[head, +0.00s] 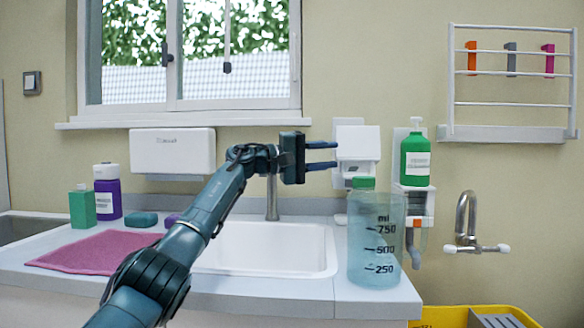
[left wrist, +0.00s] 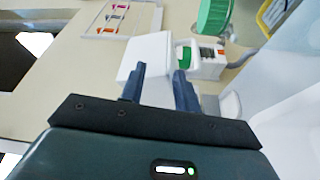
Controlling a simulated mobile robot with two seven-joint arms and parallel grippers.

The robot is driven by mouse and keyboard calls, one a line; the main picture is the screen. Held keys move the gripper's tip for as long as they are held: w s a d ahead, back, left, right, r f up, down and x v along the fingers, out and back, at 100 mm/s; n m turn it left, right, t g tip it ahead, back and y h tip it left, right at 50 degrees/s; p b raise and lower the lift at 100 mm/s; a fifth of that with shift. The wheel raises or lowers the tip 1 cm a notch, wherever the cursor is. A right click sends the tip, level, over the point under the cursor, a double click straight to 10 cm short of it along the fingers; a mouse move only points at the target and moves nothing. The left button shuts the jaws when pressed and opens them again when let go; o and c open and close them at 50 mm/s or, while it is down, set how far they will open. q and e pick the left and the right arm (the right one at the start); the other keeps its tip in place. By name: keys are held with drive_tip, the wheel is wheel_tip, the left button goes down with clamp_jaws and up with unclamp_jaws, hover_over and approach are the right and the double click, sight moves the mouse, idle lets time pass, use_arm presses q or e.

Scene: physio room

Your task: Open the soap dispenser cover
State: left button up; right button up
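A white wall-mounted dispenser (head: 357,143), which I take for the soap dispenser, hangs right of the window above the counter. Its front looks like a boxy white cover; I cannot tell for certain whether it is open. My left gripper (head: 334,155) is open and empty, with its two fingers pointing right at the dispenser's left side. In the left wrist view, a white panel (left wrist: 150,52) that looks like the cover lies just beyond the fingertips of the left gripper (left wrist: 157,72). Contact is not clear. My right gripper is not in view.
A clear measuring jug (head: 376,245) stands on the counter below the dispenser. A green pump bottle (head: 415,160) sits in a wall holder at right. A white sink (head: 270,245), pink cloth (head: 90,250) and wall rack (head: 512,80) are around. A white box (head: 172,150) hangs left.

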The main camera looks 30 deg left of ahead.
use_arm(q)
drive_tip(key=b+v, duration=0.2)
drive_tip(key=v, duration=0.6)
drive_tip(key=shift+f+b, duration=0.25)
drive_tip(key=shift+b, duration=0.1)
idle(0.3)
drive_tip(key=shift+p, duration=0.35)
